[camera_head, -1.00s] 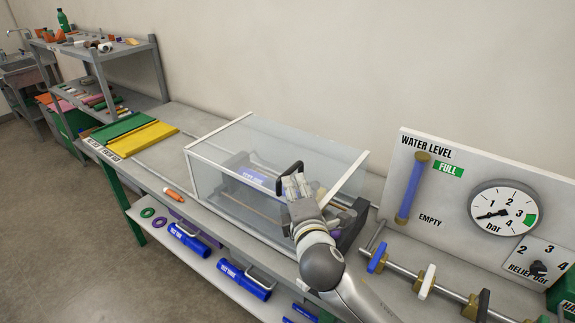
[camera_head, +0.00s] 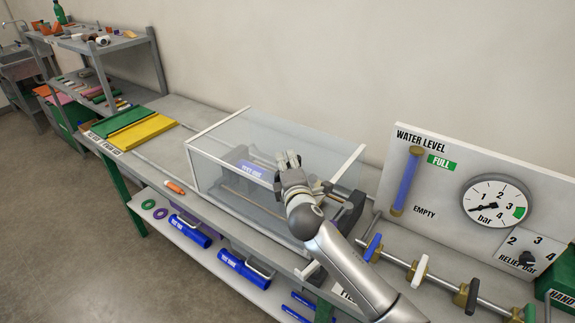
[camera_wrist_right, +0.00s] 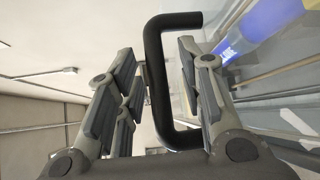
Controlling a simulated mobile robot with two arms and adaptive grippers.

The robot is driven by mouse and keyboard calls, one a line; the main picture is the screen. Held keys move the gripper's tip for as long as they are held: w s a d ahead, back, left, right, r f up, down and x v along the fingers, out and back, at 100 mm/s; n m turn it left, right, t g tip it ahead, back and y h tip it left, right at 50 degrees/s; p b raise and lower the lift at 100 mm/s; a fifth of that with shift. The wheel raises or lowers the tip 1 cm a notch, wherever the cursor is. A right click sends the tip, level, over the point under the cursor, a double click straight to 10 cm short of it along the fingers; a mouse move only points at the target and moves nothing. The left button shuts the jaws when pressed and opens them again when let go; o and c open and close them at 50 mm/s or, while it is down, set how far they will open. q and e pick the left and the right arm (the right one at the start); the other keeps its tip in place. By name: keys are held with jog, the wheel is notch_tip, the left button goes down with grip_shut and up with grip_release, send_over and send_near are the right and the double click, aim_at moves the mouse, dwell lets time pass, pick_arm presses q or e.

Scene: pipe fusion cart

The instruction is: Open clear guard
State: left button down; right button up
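The clear guard (camera_head: 225,137) is a see-through box with white edges on the bench, and it looks closed. Its black handle shows in the right wrist view (camera_wrist_right: 155,85), standing between the two fingers of my right gripper (camera_wrist_right: 152,95). The fingers are spread, with a clear gap on the left side of the handle and the right finger closer to it. In the head view my right gripper (camera_head: 288,160) is over the guard's top and hides the handle. My left gripper is not in view.
A water level board with a dial gauge (camera_head: 495,200) stands at the right, with several valves (camera_head: 418,270) on a pipe before it. A dark clamp (camera_head: 347,212) is at the guard's right end. Green and yellow strips (camera_head: 140,133) lie at the bench's left. Blue tools (camera_head: 243,268) lie on the lower shelf.

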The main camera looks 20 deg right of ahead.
jog(key=shift+c, duration=0.8)
grip_shut()
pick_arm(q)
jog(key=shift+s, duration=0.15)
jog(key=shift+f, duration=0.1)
pick_arm(e)
jog(key=shift+a, duration=0.1)
